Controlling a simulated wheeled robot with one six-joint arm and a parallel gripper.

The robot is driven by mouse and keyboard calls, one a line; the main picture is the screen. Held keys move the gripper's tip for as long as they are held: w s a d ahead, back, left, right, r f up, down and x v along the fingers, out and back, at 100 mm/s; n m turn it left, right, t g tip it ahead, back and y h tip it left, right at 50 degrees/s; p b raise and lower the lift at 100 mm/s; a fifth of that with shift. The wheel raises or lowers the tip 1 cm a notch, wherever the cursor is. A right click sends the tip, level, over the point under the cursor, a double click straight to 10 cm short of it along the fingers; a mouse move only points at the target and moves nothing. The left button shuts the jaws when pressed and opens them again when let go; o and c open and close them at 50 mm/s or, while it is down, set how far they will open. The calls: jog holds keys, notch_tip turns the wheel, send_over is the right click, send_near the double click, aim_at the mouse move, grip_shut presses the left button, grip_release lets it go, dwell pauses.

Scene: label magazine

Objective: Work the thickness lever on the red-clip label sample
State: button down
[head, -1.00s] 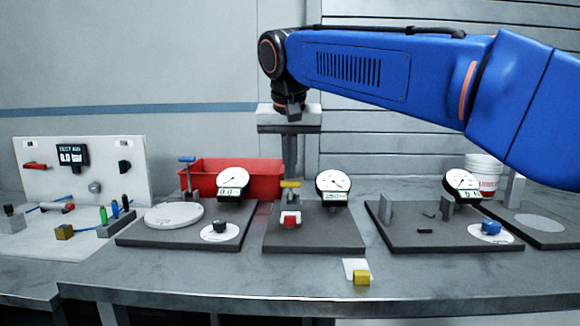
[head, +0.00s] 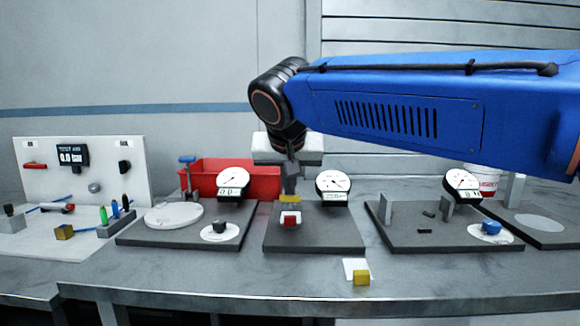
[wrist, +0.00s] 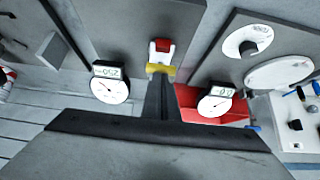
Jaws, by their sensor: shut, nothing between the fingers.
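The red-clip label sample (head: 290,219) is a white piece with a red clip on the middle dark gauge stand (head: 314,240); it also shows in the wrist view (wrist: 161,47). The yellow lever (head: 290,199) lies just behind it, and shows across the stand in the wrist view (wrist: 160,69). A round dial gauge (head: 333,187) stands to its right. My gripper (head: 290,188) is shut and empty, pointing down at the lever. In the wrist view its fingertips (wrist: 160,80) meet the lever's edge; I cannot tell whether they touch it.
The left stand carries a dial (head: 233,182), a white disc (head: 174,215) and a black knob. The right stand has a dial and a blue knob (head: 491,227). A red bin (head: 262,176) sits behind. A yellow block (head: 361,278) lies near the front edge.

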jog(key=shift+s+f+t, duration=0.45)
jog(key=shift+f+t, duration=0.15)
jog(key=shift+f, duration=0.25)
jog(key=shift+s+f, duration=0.25)
jog(key=shift+f, duration=0.65)
